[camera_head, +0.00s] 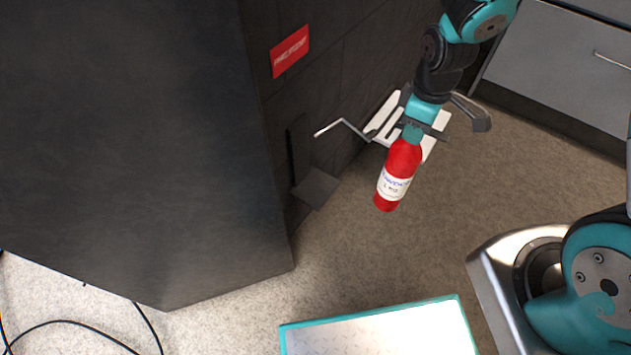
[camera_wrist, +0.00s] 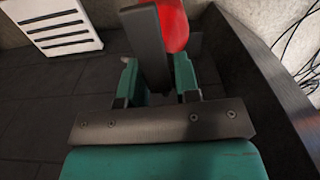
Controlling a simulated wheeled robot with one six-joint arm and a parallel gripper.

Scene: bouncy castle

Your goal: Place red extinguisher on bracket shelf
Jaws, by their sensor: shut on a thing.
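The red extinguisher (camera_head: 403,160), with a white label, hangs slightly tilted below my gripper (camera_head: 413,128) in the head view. My gripper is shut on its top end. In the wrist view, the teal fingers (camera_wrist: 156,82) stand either side of a dark upright part, with the red body (camera_wrist: 174,22) beyond. The bracket shelf (camera_head: 316,187) is a small dark ledge low on the dark wall, left of the extinguisher. A clear gap shows between them in the head view. The extinguisher's far end is partly hidden in the wrist view.
A red sign (camera_head: 290,52) is on the dark wall (camera_head: 335,80) above the shelf. A thin bent metal rod (camera_head: 342,127) and a white slatted panel (camera_head: 385,115) lie behind my gripper. Grey drawers (camera_head: 560,60) stand at upper right. Cables (camera_head: 75,322) lie on the floor at lower left.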

